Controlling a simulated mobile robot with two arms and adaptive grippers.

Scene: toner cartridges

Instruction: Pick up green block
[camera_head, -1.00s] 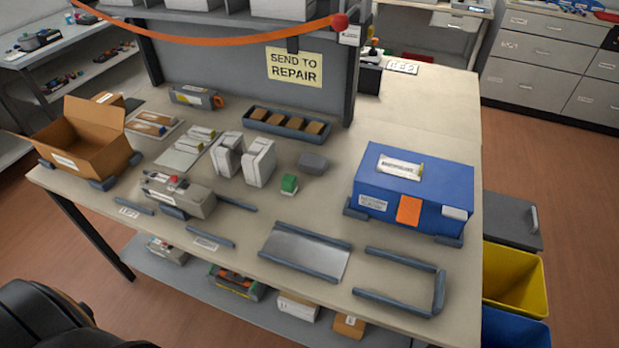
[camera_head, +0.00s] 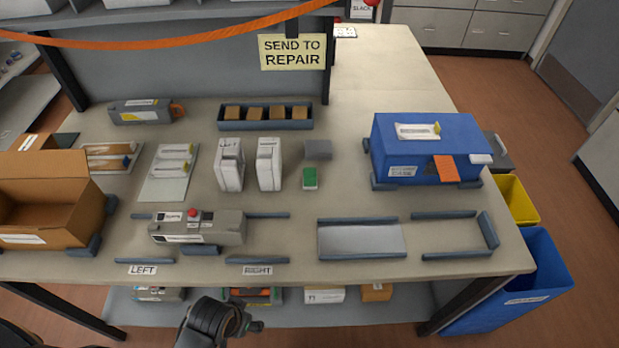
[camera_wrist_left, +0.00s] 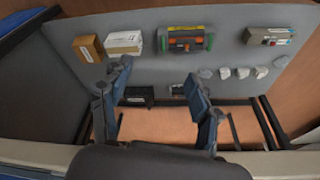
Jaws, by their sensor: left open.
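The green block (camera_head: 310,174) stands on the bench top in the head view, with a pale lower part. It is right of two white upright cartridges (camera_head: 269,165) and in front of a grey block (camera_head: 317,149). My left gripper (camera_wrist_left: 158,82) is open and empty in the left wrist view, its two fingers spread over the lower shelf. The green block does not show in that view. A dark part of my arm (camera_head: 210,322) shows at the bottom of the head view, in front of the bench edge. My right gripper is not in view.
A blue case (camera_head: 450,130) stands right, an open cardboard box (camera_head: 75,215) left. A grey device with a red button (camera_head: 197,227) and a metal plate (camera_head: 360,240) lie along the front. The lower shelf (camera_wrist_left: 220,45) holds several boxes. Bench top around the green block is mostly clear.

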